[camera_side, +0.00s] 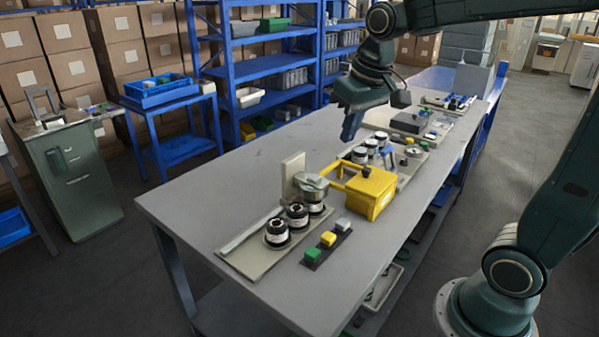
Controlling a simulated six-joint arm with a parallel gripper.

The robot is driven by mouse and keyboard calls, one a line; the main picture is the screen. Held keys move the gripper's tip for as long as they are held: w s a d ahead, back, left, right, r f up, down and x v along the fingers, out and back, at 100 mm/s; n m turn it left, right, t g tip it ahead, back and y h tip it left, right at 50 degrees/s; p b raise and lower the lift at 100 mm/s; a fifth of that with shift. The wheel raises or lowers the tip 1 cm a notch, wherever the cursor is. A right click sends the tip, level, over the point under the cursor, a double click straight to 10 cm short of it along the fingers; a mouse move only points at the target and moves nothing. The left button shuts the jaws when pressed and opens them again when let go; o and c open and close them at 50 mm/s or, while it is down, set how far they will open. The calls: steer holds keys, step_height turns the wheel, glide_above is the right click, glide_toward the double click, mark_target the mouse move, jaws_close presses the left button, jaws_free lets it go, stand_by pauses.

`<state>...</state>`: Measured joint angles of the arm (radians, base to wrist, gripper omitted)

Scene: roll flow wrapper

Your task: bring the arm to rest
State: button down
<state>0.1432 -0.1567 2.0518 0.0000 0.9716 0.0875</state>
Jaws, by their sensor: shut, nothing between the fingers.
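My gripper (350,127) hangs above the far middle of the grey workbench (200,192), fingers pointing down. Its fingers are together with nothing between them. It is above and behind the yellow box (371,190) and looks clear of the bench. Several black and white rolls (277,233) stand in a row on a light base plate (250,262) at the near end. A silver round part (312,186) sits at the far end of that row, next to an upright cream block (292,172).
A dark strip with green (312,254), yellow (328,239) and pale blocks lies in front of the yellow box. More rolls and a gauge stand behind it, close below my gripper. Blue shelving (265,70) is behind the bench. The bench's left part is clear.

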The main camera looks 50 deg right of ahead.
steer(key=s+a+f+n+t, duration=0.1)
steer(key=s+a, duration=0.1)
steer(key=s, duration=0.5)
steer(key=s+a+n+t, duration=0.1)
steer(key=s+a, duration=0.1)
steer(key=s, duration=0.6)
steer(key=shift+a+f+n, duration=0.3)
steer(key=shift+a+f, duration=0.05)
steer(key=shift+f, duration=0.05)
